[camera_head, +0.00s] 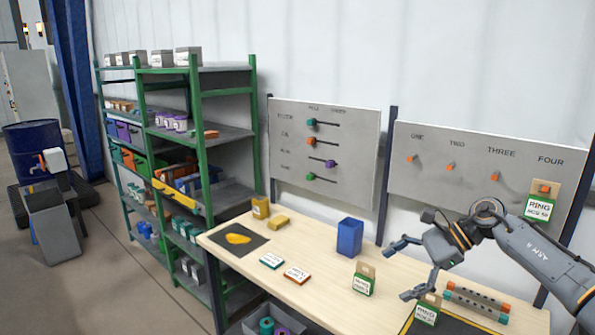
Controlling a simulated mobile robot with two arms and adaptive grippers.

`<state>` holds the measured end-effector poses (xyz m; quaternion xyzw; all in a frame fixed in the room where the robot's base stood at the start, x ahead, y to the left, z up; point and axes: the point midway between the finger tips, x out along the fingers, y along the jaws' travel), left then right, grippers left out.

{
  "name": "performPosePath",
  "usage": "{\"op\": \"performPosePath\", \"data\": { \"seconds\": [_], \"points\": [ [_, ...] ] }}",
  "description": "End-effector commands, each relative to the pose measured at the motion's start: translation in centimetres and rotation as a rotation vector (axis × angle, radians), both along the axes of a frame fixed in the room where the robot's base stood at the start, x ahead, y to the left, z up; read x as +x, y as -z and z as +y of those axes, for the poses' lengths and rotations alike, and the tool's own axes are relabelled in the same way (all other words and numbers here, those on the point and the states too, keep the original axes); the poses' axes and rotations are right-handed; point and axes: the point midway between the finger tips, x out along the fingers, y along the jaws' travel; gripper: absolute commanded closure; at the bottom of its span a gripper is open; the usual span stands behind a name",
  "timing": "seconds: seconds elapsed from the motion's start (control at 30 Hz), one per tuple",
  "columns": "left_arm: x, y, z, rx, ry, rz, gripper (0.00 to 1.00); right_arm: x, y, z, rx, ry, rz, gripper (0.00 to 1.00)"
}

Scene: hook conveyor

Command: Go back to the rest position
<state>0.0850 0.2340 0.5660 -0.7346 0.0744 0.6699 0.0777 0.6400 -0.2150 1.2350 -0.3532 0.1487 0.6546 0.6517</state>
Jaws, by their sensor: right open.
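My right gripper (402,271) is open and empty above the wooden table, its two fingers spread and pointing left. My right arm comes in from the right edge. My left gripper does not show. A labelled packet (538,206) hangs at the hook under FOUR on the right board. A second packet (363,280) stands on the table, just left of the gripper's lower finger. A third packet (427,311) stands below the gripper, partly hidden behind the lower finger.
The right board (440,192) has bare orange hooks under ONE, TWO and THREE. The left board (345,150) carries several coloured pieces on rods. A blue box (349,237), two small cards and a dark mat (226,251) lie on the table (318,262). A green shelf (201,150) stands left.

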Motion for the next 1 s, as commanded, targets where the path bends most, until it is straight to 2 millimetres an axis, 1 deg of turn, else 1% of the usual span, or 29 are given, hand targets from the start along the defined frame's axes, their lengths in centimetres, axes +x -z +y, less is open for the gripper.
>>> {"op": "performPosePath", "data": {
  "seconds": [0.03, 0.07, 0.1, 0.17, 0.2, 0.27, 0.3, 0.33, 0.37, 0.4, 0.43, 0.47, 0.5, 0.57, 0.6, 0.67, 0.7, 0.77, 0.8, 0.83, 0.87, 0.9, 0.97, 1.0],
  "points": [
    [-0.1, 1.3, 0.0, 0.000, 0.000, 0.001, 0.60, 0.6, 4.1, 2.5, 0.133, 0.101, 0.102, 0.07],
    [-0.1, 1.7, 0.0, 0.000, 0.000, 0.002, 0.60, 1.1, 5.6, 3.7, 0.214, 0.173, 0.165, 0.07],
    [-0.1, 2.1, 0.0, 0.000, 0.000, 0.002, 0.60, 1.8, 7.6, 5.1, 0.322, 0.272, 0.254, 0.07],
    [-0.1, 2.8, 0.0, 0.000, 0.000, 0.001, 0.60, 2.8, 11.0, 6.4, 0.480, 0.428, 0.402, 0.07],
    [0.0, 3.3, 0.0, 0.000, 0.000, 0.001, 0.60, 3.3, 13.5, 6.9, 0.583, 0.538, 0.510, 0.07],
    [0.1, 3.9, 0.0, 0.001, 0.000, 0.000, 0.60, 3.8, 17.8, 7.2, 0.734, 0.711, 0.684, 0.07],
    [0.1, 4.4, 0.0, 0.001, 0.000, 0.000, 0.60, 3.9, 20.8, 6.9, 0.830, 0.831, 0.801, 0.07],
    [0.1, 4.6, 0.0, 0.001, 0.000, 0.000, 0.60, 3.9, 23.0, 6.6, 0.896, 0.915, 0.882, 0.07],
    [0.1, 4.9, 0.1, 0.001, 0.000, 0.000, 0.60, 3.8, 25.2, 6.2, 0.955, 0.996, 0.960, 0.07],
    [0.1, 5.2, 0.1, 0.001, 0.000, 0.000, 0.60, 3.3, 28.1, 5.6, 1.026, 1.098, 1.055, 0.07],
    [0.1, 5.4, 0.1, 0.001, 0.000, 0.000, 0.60, 2.9, 30.2, 5.1, 1.077, 1.172, 1.122, 0.07],
    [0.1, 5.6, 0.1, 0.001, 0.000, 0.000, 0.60, 2.4, 32.4, 4.6, 1.124, 1.245, 1.187, 0.07],
    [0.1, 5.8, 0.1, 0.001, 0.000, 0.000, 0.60, 1.5, 35.3, 3.9, 1.181, 1.338, 1.269, 0.07],
    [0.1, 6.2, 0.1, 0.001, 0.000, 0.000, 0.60, -0.2, 39.5, 2.9, 1.261, 1.475, 1.380, 0.07],
    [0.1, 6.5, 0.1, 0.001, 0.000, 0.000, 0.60, -1.5, 42.1, 2.2, 1.309, 1.564, 1.447, 0.07],
    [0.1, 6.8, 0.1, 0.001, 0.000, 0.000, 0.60, -3.7, 46.1, 1.2, 1.379, 1.695, 1.543, 0.07],
    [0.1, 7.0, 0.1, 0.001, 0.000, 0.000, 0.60, -5.4, 48.6, 0.7, 1.423, 1.782, 1.600, 0.07],
    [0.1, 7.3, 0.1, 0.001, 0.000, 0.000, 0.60, -8.1, 52.2, -0.2, 1.485, 1.910, 1.679, 0.07],
    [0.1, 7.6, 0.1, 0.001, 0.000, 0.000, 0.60, -10.1, 54.5, -0.7, 1.524, 1.997, 1.725, 0.07],
    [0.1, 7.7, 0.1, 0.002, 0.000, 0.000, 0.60, -11.7, 56.2, -1.0, 1.554, 2.062, 1.758, 0.07],
    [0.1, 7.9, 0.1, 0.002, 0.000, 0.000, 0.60, -13.3, 57.8, -1.3, -1.526, -2.054, -1.726, 0.07],
    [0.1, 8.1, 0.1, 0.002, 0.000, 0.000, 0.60, -15.5, 59.9, -1.7, -1.468, -2.009, -1.656, 0.07],
    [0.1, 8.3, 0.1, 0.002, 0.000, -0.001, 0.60, -19.1, 62.8, -2.2, -1.385, -1.944, -1.550, 0.07],
    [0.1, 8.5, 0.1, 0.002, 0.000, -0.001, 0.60, -21.5, 64.7, -2.5, -1.333, -1.902, -1.480, 0.07]
  ]
}}
